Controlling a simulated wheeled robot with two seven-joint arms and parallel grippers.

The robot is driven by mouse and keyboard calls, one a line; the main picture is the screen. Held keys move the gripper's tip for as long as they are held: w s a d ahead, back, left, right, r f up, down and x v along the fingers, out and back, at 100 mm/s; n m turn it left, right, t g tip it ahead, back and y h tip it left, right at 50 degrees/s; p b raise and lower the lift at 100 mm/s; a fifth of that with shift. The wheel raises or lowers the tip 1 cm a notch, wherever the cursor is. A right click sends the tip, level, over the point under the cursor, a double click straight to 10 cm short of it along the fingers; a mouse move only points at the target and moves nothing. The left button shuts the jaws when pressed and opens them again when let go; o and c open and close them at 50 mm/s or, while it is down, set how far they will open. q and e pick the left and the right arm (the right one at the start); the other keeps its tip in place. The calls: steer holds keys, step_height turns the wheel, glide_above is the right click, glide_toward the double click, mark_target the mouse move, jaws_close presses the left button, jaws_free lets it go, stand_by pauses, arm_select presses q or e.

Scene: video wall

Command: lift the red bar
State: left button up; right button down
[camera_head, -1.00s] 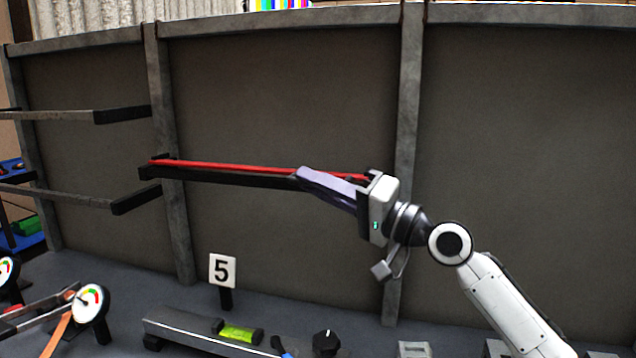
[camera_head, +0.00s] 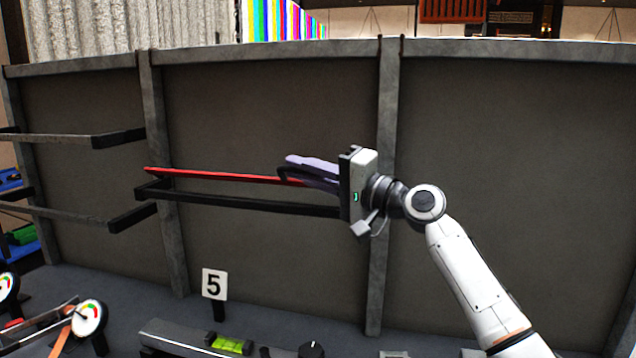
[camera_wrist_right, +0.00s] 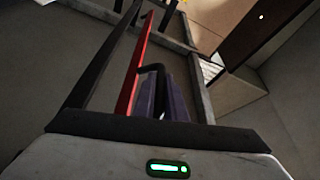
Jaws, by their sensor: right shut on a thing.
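The long thin red bar (camera_head: 225,175) runs nearly level across the middle panel in the head view, a little above the black rail (camera_head: 250,201), with a visible gap. My right gripper (camera_head: 292,172) is shut on the bar near its right part, its purple fingers around it. The bar's right end is hidden behind the fingers and gripper body. In the right wrist view the red bar (camera_wrist_right: 133,75) runs away from the gripper, beside the dark rail. The purple fingers (camera_wrist_right: 163,98) show next to it. My left gripper is not in view.
Grey posts and a top beam frame the wall panels. Dark rails (camera_head: 110,138) stick out at the left. The panel to the right is clear behind my arm.

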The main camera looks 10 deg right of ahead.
steer(key=shift+m, duration=0.4)
steer(key=w+r+p, duration=0.1)
steer(key=w+d+r+p, duration=0.1)
steer(key=w+r, duration=0.1)
steer(key=shift+r, duration=0.1)
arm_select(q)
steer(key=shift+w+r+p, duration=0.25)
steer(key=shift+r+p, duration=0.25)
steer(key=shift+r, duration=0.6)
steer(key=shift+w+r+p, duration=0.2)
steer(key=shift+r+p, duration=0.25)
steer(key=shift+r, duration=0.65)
arm_select(e)
steer(key=shift+w+d+r+m+g+h, duration=0.1)
steer(key=shift+w+d+m+g+h, duration=0.15)
steer(key=shift+w+m, duration=0.5)
steer(key=shift+w+d+f+m+g+h, duration=0.15)
steer(key=shift+w+d+m+h, duration=0.3)
steer(key=shift+m, duration=0.45)
steer(key=shift+w+d+r+m+g+h, duration=0.1)
steer(key=shift+w+r+m+g+h, duration=0.1)
steer(key=shift+w+m, duration=0.6)
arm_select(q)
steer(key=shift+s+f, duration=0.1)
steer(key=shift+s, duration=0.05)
arm_select(e)
steer(key=c, duration=1.8)
jaws_free()
